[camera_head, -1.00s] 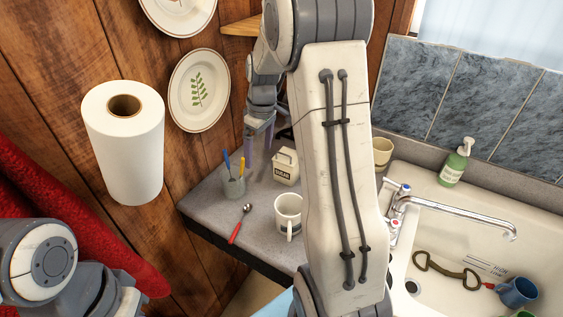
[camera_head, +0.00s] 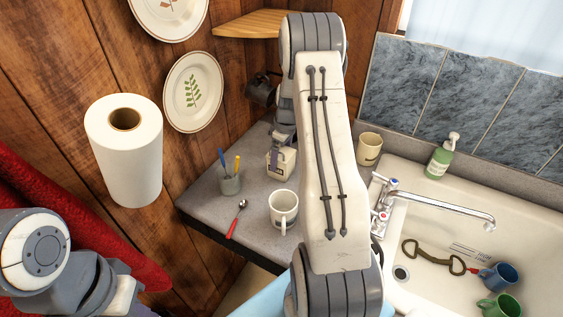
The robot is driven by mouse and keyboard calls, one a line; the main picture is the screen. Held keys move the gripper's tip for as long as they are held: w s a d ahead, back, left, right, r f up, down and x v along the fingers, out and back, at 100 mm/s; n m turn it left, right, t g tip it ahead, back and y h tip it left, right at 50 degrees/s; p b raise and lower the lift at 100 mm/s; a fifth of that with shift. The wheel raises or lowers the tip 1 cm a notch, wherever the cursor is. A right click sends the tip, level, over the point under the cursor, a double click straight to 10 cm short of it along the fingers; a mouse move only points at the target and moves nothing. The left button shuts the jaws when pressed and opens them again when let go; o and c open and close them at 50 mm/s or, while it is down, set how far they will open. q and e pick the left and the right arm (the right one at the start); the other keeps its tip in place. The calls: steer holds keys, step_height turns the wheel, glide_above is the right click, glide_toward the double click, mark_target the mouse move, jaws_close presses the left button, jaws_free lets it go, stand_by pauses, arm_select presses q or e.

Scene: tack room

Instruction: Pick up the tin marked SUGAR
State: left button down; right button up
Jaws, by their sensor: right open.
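The cream tin marked SUGAR (camera_head: 279,168) stands on the grey counter in the corner, partly covered by my right gripper. My right gripper (camera_head: 281,153) reaches down from behind my right arm to the top of the tin. It is open, with its fingers at the tin's upper part; whether they touch it I cannot tell. My left arm shows at the lower left, but its gripper is not in view.
A white mug (camera_head: 283,208) stands in front of the tin, a cup with pens (camera_head: 229,183) to its left, a red-handled spoon (camera_head: 237,219) nearer me. A cream cup (camera_head: 369,148) is to the right, by the sink (camera_head: 440,212). A paper roll (camera_head: 130,160) is at left.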

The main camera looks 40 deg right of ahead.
steer(key=shift+w+f, duration=0.1)
steer(key=shift+f, duration=0.7)
jaws_close()
steer(key=shift+r, duration=0.1)
steer(key=shift+r, duration=0.1)
